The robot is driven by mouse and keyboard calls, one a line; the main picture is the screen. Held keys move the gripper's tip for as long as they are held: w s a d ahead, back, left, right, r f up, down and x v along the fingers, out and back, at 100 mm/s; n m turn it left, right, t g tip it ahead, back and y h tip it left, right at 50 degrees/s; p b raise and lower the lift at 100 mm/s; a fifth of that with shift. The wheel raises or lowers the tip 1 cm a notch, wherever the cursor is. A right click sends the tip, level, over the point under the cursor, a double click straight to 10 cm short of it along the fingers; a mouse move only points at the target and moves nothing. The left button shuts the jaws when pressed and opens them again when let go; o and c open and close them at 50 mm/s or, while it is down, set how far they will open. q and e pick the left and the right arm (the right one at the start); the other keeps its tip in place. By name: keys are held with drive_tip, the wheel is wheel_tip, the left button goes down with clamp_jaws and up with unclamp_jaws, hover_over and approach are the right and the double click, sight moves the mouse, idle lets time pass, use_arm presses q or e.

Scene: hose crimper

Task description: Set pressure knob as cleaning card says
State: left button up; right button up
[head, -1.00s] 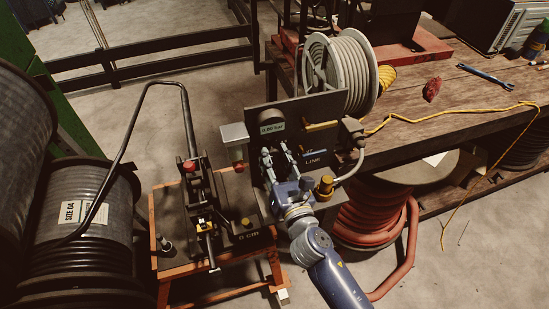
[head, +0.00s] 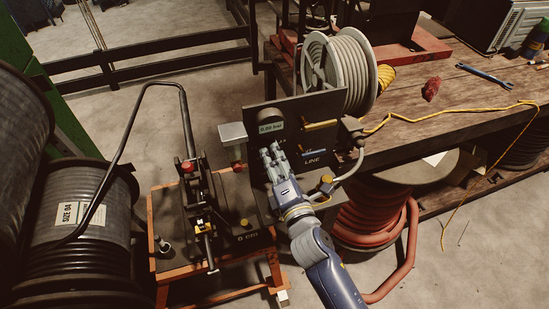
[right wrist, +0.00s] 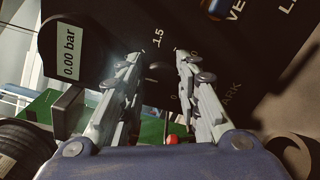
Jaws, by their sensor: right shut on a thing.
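A dark upright panel (head: 290,114) carries a small readout (head: 271,127), which reads 0.00 bar in the right wrist view (right wrist: 69,52). My right gripper (head: 270,149) is at the panel's lower left face, below the readout. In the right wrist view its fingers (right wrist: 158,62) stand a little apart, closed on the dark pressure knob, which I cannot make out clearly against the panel. Scale marks such as 1.5 show by the fingertips. I cannot identify a cleaning card. My left gripper is out of view.
A brass-coloured fitting (head: 326,183) is close to my wrist. An orange-framed crimper stand (head: 160,263) is at left, a wooden bench (head: 455,100) at right, and a hose reel (head: 352,70) behind.

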drive_tip(key=m, duration=0.6)
drive_tip(key=m+p, duration=0.1)
drive_tip(key=m, duration=0.5)
drive_tip(key=shift+f+m, duration=0.2)
drive_tip(key=shift+m, duration=0.2)
drive_tip(key=m+p, duration=0.1)
drive_tip(key=m, duration=0.2)
drive_tip(key=shift+a+m, duration=0.1)
drive_tip(key=shift+m, duration=0.3)
drive_tip(key=m+p, duration=0.1)
drive_tip(key=m, duration=0.2)
drive_tip(key=m+p, duration=0.1)
drive_tip(key=m, duration=0.3)
drive_tip(key=shift+s+a+f, duration=0.1)
drive_tip(key=shift+m, duration=1.6)
drive_tip(key=shift+p, duration=0.3)
drive_tip(key=o, duration=1)
